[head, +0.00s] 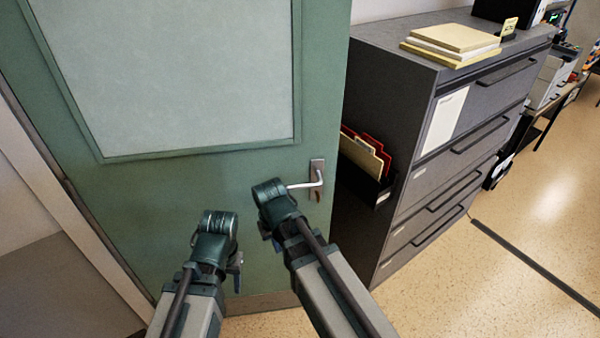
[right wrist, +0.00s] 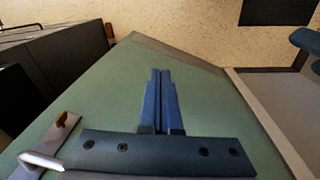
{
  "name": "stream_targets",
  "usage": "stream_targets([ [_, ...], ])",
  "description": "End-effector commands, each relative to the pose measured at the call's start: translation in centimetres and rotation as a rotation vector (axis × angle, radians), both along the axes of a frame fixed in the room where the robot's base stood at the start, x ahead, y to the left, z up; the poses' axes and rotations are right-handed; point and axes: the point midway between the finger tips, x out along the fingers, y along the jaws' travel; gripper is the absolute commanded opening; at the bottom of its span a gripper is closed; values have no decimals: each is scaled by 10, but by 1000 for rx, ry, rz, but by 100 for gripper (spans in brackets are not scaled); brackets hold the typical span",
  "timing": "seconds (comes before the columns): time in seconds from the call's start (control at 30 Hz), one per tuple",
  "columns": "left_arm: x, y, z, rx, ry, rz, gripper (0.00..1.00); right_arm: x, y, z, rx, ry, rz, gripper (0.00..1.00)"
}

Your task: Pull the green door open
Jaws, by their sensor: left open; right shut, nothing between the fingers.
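The green door (head: 245,178) with a pale panel fills the left and middle of the head view. Its lever handle (head: 317,180) is near the right edge, with the lever pointing left. In the right wrist view the handle (right wrist: 45,160) is at the lower left. My right gripper (head: 264,232) is just left of the lever, in front of the door. Its fingers (right wrist: 160,78) are shut and empty, apart from the handle. My left gripper (head: 238,272) is open and empty, lower and further left. I cannot tell whether the door is ajar.
A dark filing cabinet (head: 465,130) stands right of the door, with a folder holder (head: 364,182) on its side close to the door edge. Paper stacks (head: 452,42) lie on top. A pale frame (head: 60,200) runs along the left.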

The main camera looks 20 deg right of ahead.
Motion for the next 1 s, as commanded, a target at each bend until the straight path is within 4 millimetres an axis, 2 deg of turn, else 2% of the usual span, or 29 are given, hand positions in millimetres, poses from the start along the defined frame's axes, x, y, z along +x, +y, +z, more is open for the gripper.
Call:
stream_targets([
  [0.03,0,0,17,0,0,1,51,10,-4,17,4,-11,-15,0],
  [0.17,0,0,44,-1,0,2,51,34,-17,45,19,-46,-58,0],
  [0.23,0,0,65,-1,0,3,51,51,-28,67,29,-72,-89,0],
  [0.4,0,0,118,-1,0,5,51,97,-62,122,54,-147,-175,0],
  [0.5,0,0,138,-2,0,6,51,117,-80,145,64,-185,-217,0],
  [0.7,0,0,158,-1,1,8,51,138,-103,167,76,-229,-265,0],
  [1.0,0,0,157,-2,0,8,51,141,-107,166,78,-237,-273,0],
])
